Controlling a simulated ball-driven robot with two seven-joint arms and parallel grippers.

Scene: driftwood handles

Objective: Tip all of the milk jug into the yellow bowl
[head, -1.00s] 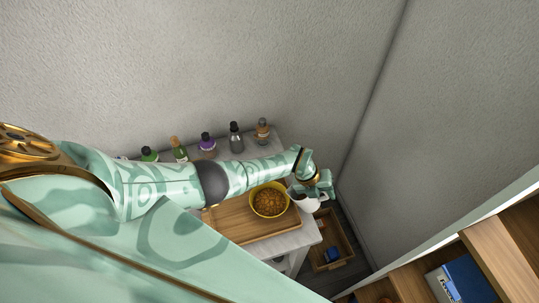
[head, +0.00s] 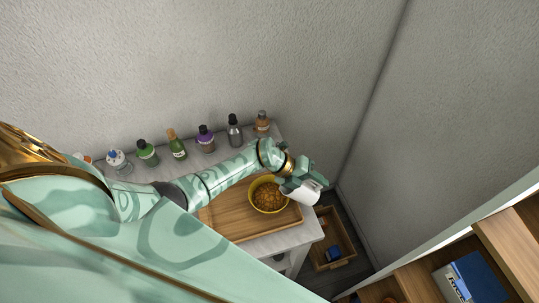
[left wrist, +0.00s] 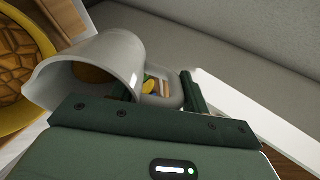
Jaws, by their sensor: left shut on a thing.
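The yellow bowl (head: 252,202) sits on a wooden board and is filled with brown pieces; part of it shows at the left of the left wrist view (left wrist: 44,32). My left gripper (head: 294,186) is shut on the white milk jug (head: 308,195), just right of the bowl. In the left wrist view the jug (left wrist: 110,50) is tilted, its mouth and spout towards the bowl, and its handle is at the fingers. A brown patch shows in its mouth. I see no milk stream, and cannot tell how much is inside. My right gripper is out of view.
The wooden board (head: 226,222) lies on a pale table against the wall. Several bottles, including a dark one (head: 235,130), line its back edge. A wooden crate (head: 343,240) with a blue item stands below right. Shelves (head: 420,270) are at lower right.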

